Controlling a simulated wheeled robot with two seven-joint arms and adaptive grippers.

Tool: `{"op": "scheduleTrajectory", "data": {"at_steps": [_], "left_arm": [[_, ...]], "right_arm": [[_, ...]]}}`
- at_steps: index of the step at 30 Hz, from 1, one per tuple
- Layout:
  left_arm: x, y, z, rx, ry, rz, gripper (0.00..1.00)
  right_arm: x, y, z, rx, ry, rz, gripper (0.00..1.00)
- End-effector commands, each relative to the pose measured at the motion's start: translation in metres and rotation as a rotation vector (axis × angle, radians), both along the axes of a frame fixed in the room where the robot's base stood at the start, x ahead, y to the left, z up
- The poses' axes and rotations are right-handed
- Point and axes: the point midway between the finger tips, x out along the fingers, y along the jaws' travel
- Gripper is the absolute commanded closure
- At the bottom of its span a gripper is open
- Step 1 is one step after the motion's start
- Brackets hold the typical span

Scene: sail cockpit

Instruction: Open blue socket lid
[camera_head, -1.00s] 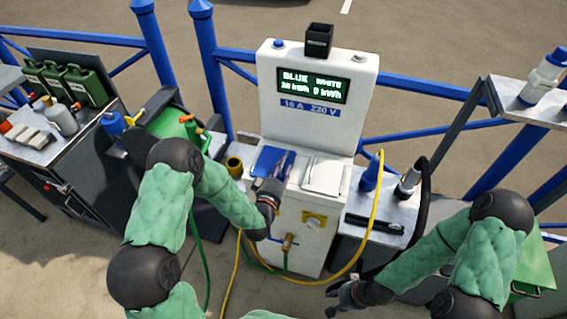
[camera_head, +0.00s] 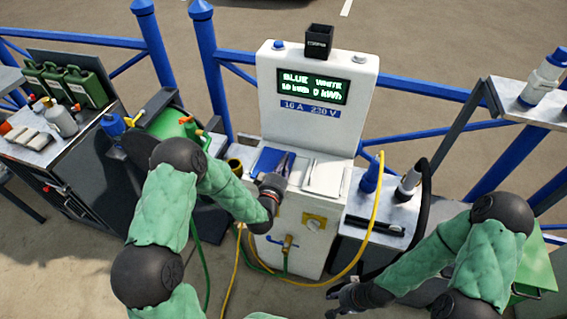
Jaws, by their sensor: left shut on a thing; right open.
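The blue socket lid (camera_head: 266,160) is on the left of the white pedestal's sloped top, beside the white socket lid (camera_head: 323,176). It looks closed or nearly so; its exact angle is hard to tell. My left gripper (camera_head: 284,168) is at the blue lid's right front edge, with its dark fingers shut on it. The fingers and wrist hide part of that edge. My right gripper (camera_head: 338,299) is open and empty, low in front of the pedestal and well away from the lids.
The pedestal (camera_head: 318,110) has a lit display. A yellow cable (camera_head: 378,225) hangs from the blue plug (camera_head: 371,178) at its right. A tap with a blue handle (camera_head: 281,241) is on its front. A cart (camera_head: 85,160) stands left and a shelf (camera_head: 528,105) right.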

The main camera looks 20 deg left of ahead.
Motion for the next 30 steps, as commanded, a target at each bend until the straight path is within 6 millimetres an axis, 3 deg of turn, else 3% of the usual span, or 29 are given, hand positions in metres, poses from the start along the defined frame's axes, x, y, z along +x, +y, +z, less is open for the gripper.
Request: {"op": "scheduleTrajectory", "data": {"at_steps": [11,30], "left_arm": [[0.0,0.007,0.015,-0.135,0.004,0.0,1.0],[0.001,0.053,0.058,-0.712,0.022,0.001,1.0]], "right_arm": [[0.0,0.0,-0.001,0.0,0.0,0.0,0.59],[0.0,0.0,-0.016,0.0,0.0,0.0,0.59]]}}
